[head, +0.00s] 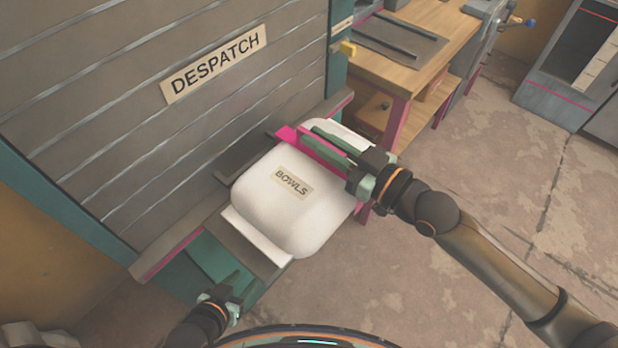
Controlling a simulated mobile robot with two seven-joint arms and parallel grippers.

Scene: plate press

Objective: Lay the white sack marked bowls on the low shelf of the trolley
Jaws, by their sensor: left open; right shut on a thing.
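The white sack (270,215) has a tan label reading BOWLS on top. It is at the grey ledge (185,238) below the DESPATCH shutter, its near part reaching past the ledge edge. I cannot tell whether the ledge bears its weight. My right gripper (318,142) is shut on the sack's far end, across its top, and partly hides that end. My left gripper (232,290) is open and empty, below and left of the sack's near flap, apart from it. I cannot make out the trolley or its low shelf in this view.
The grey slatted shutter (110,120) with a DESPATCH sign rises behind the ledge. A wooden workbench (445,25) with pink legs stands at the back right. A dark cabinet (570,60) is at the far right. The concrete floor (500,180) to the right is clear.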

